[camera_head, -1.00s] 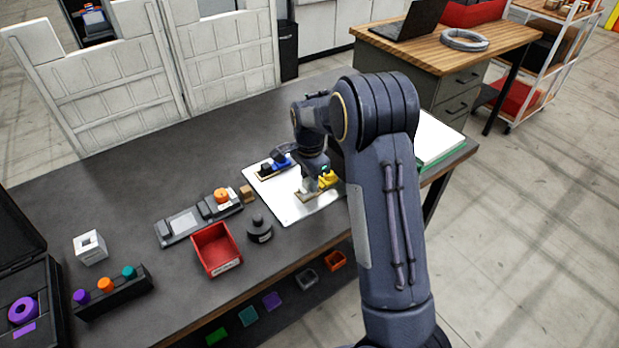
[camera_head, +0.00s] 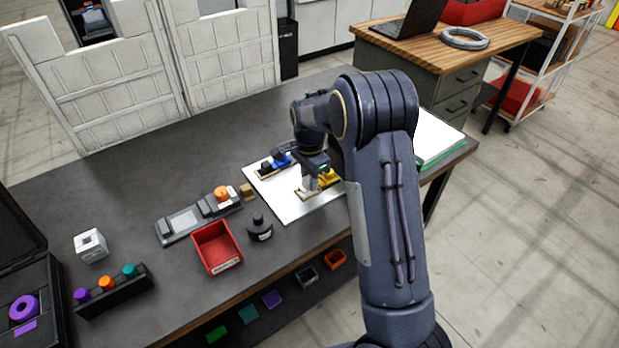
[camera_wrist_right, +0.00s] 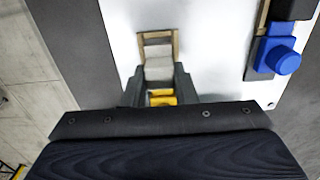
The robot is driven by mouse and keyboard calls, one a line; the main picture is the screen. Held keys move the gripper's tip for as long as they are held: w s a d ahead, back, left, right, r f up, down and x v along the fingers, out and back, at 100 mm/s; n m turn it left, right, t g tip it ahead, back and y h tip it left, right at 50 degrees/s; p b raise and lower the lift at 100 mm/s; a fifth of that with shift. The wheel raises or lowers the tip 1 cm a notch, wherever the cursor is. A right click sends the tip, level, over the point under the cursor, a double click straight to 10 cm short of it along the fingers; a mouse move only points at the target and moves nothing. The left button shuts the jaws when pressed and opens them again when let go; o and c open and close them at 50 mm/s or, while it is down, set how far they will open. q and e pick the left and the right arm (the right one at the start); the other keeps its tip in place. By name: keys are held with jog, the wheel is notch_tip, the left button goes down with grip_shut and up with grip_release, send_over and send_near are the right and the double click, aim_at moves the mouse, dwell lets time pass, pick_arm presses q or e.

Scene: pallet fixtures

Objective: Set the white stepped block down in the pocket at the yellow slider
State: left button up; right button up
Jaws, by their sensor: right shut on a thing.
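The white stepped block (camera_wrist_right: 158,68) is between the fingers of my right gripper (camera_wrist_right: 159,84), which is shut on it. In the head view the block (camera_head: 311,184) shows pale below my right gripper (camera_head: 312,178), at the tan-based fixture (camera_head: 302,194). The yellow slider (camera_head: 330,177) is just right of the block; it also shows between the fingers in the wrist view (camera_wrist_right: 162,99). The tan-edged pocket (camera_wrist_right: 174,37) frames the block's far end. I cannot tell whether the block touches the pocket floor. My left gripper is out of view.
A second fixture with a blue slider (camera_head: 281,160) stands close by on the white plate (camera_head: 290,213); the wrist view shows its blue knob (camera_wrist_right: 281,60).

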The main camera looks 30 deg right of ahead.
jog(key=shift+f+b, duration=0.45)
jog(key=shift+f, duration=0.35)
dwell(0.4)
jog(key=o, duration=1.5)
jog(key=shift+c, duration=0.2)
jog(key=shift+r, duration=0.1)
notch_tip(320, 180, up, 9)
jog(key=p, duration=0.7)
